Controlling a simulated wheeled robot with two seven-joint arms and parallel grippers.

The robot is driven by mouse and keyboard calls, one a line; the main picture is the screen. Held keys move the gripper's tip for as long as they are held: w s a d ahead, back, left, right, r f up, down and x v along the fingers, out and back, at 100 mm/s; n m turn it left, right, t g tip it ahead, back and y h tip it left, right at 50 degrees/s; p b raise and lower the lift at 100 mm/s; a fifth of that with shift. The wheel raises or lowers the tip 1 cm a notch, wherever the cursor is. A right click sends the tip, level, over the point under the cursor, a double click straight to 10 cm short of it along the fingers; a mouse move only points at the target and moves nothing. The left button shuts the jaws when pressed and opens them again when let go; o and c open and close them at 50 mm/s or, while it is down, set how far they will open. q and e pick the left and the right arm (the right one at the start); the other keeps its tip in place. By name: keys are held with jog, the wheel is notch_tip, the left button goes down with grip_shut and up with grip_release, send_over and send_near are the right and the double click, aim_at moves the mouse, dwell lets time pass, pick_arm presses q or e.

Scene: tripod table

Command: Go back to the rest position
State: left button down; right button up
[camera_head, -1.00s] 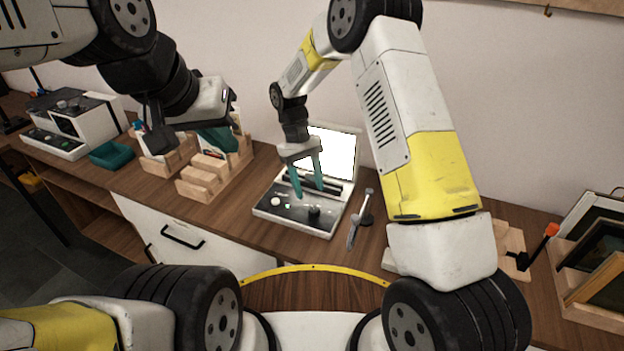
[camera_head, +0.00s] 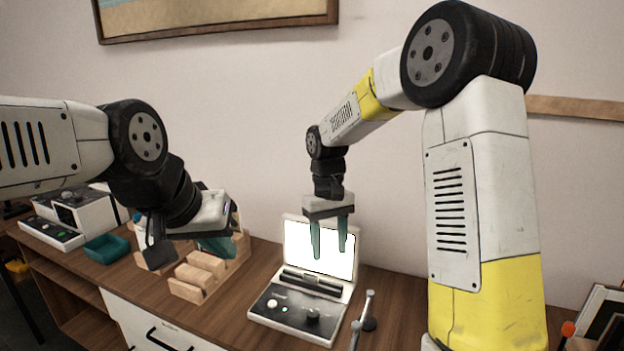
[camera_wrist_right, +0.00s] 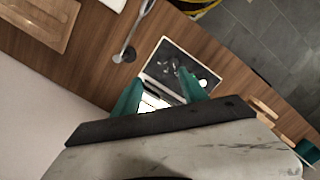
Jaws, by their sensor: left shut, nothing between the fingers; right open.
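My left gripper (camera_head: 216,246) has teal fingers, shut and empty, in front of the wooden holder at the left of the head view. My right gripper (camera_head: 329,238) is open and empty, its two teal fingers pointing down in front of the lit screen of the white case-like device. In the right wrist view its fingers (camera_wrist_right: 163,97) stand apart with the device between and beyond them. No object is held by either gripper.
The open white device (camera_head: 268,312) stands on the wooden table, with a small metal stand (camera_head: 370,321) to its right. A wooden holder (camera_head: 187,291), teal tray (camera_head: 106,249) and white machine (camera_head: 50,235) are at left. Frames stand far right. A picture (camera_head: 220,22) hangs above.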

jog(key=s+d+r+m+t+y, duration=0.1)
jog(key=s+d+r+m+t, duration=0.1)
jog(key=s+d+r, duration=0.3)
jog(key=s+d+r+m+t+y, duration=0.1)
jog(key=s+d+r+t, duration=0.4)
jog(key=s, duration=0.8)
notch_tip(320, 180, up, 3)
jog(key=shift+s+f+m+t+y, duration=0.2)
jog(key=shift+s+m+t+y, duration=0.15)
jog(key=shift+m, duration=0.25)
